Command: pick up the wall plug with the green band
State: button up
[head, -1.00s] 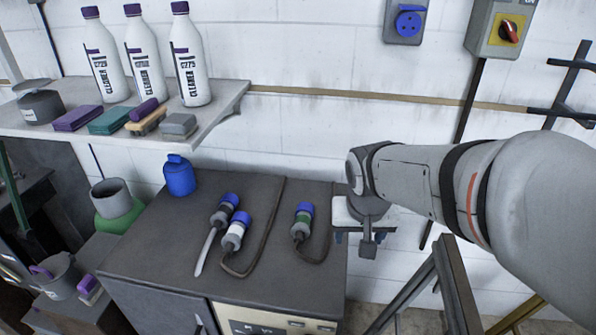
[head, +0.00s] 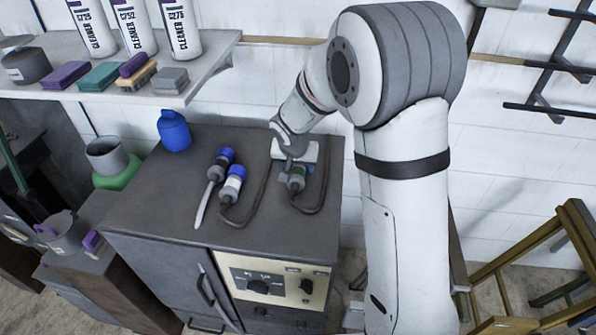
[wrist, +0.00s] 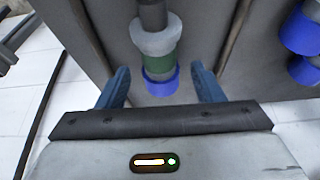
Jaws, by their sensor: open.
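The wall plug with the green band (head: 297,178) lies on the dark cabinet top, at the right of the plugs. In the head view my gripper (head: 296,160) hangs right over it and hides its blue end. In the wrist view the same plug (wrist: 157,62) shows its grey collar, green band and blue end. The blue end lies between the two blue fingertips (wrist: 163,85), with a gap on each side. My gripper is open and holds nothing. Two other blue-ended plugs lie to the left, one with a white band (head: 232,185) and one darker grey (head: 220,164).
A shelf (head: 200,80) with cleaner bottles and sponges overhangs at the left. A white wall is close behind.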

aim_at(298, 169)
jog(key=shift+x, duration=1.55)
grip_shut()
